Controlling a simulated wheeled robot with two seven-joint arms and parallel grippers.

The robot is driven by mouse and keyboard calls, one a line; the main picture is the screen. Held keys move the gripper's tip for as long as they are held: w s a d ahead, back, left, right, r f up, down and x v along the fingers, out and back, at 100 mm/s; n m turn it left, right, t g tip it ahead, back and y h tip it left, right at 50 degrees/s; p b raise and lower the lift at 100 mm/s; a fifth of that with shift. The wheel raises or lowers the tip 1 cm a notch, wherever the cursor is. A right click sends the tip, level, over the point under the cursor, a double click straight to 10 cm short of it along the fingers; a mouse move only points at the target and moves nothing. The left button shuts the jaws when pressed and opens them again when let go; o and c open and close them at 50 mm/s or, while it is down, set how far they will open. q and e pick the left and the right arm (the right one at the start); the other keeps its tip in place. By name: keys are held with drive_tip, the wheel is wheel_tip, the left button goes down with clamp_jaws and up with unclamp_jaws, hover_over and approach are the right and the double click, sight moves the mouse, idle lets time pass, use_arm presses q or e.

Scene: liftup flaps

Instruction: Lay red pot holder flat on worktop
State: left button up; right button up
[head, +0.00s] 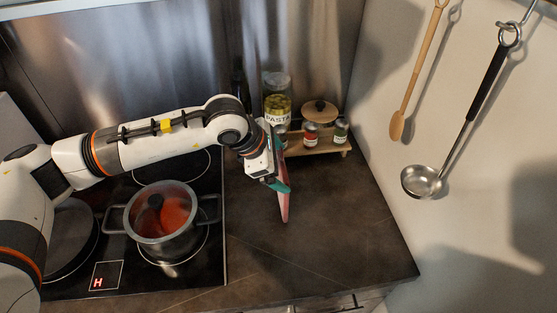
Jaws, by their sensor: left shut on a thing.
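The red pot holder (284,203) shows as a thin, nearly edge-on shape, held upright above the dark worktop (335,227). My left gripper (277,185) comes in from the left and is shut on it near its upper part. The gripper hides part of the pot holder. I cannot tell whether its lower tip touches the worktop. My right gripper is not in view.
A lidded pot (168,244) with red contents stands on the black hob to the left. A wooden rack (324,147) with small jars stands at the back, near a pasta jar (277,97). A ladle (422,181) and wooden spoon (398,125) hang at right. The worktop's front right is clear.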

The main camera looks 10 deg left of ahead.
use_arm(q)
drive_tip(key=o, duration=0.8)
drive_tip(key=shift+f, duration=0.15)
drive_tip(key=shift+c, duration=0.2)
drive_tip(key=shift+o, duration=0.8)
drive_tip(key=shift+r, duration=0.25)
drive_tip(key=shift+a+r, duration=0.1)
drive_tip(key=shift+r, duration=0.05)
drive_tip(key=b+v, duration=0.2)
drive_tip(key=v, duration=0.9)
drive_tip(key=shift+s+r+b, duration=0.2)
drive_tip(key=shift+r+b, duration=0.05)
drive_tip(key=shift+b, duration=0.1)
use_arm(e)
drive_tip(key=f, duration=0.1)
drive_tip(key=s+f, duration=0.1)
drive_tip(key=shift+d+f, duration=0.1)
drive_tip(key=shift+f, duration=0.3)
